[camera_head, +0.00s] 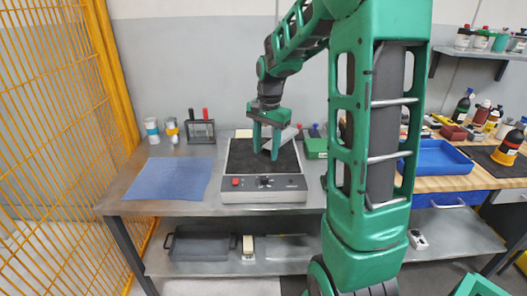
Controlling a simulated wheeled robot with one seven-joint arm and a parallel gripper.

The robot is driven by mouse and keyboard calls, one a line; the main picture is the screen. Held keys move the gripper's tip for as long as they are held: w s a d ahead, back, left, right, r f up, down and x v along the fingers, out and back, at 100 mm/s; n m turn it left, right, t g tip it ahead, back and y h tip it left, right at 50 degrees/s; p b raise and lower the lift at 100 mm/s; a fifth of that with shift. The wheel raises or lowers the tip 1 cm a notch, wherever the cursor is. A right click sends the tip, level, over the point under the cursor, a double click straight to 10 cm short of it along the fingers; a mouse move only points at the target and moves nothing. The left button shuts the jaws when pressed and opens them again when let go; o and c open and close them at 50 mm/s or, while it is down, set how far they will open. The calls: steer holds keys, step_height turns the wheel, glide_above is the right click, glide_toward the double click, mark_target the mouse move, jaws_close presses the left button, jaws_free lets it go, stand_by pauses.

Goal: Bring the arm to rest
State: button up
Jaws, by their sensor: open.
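My green arm reaches up from the lower right and bends down toward the metal bench. My gripper (265,149) points down with its two green fingers apart, over the black top of a grey device (262,190). Nothing shows between the fingers. I cannot tell whether the fingertips touch the black top. The device has a red button and a dial on its front.
A blue cloth (169,178) lies left of the device. Two cups and a rack (200,130) stand behind it. A blue tray (438,158) and several bottles stand on the wooden bench at right. A yellow mesh fence (55,130) closes the left side.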

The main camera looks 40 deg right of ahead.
stand_by(0.3)
steer(key=s+a+n, duration=0.2)
steer(key=s+n, duration=0.1)
steer(key=s, duration=1.1)
steer(key=s+a+r+n, duration=0.1)
steer(key=s+n, duration=0.3)
steer(key=s, duration=1)
steer(key=shift+s+a+n+g, duration=0.3)
steer(key=shift+a, duration=0.2)
steer(key=shift+w+f, duration=0.25)
steer(key=shift+w, duration=0.4)
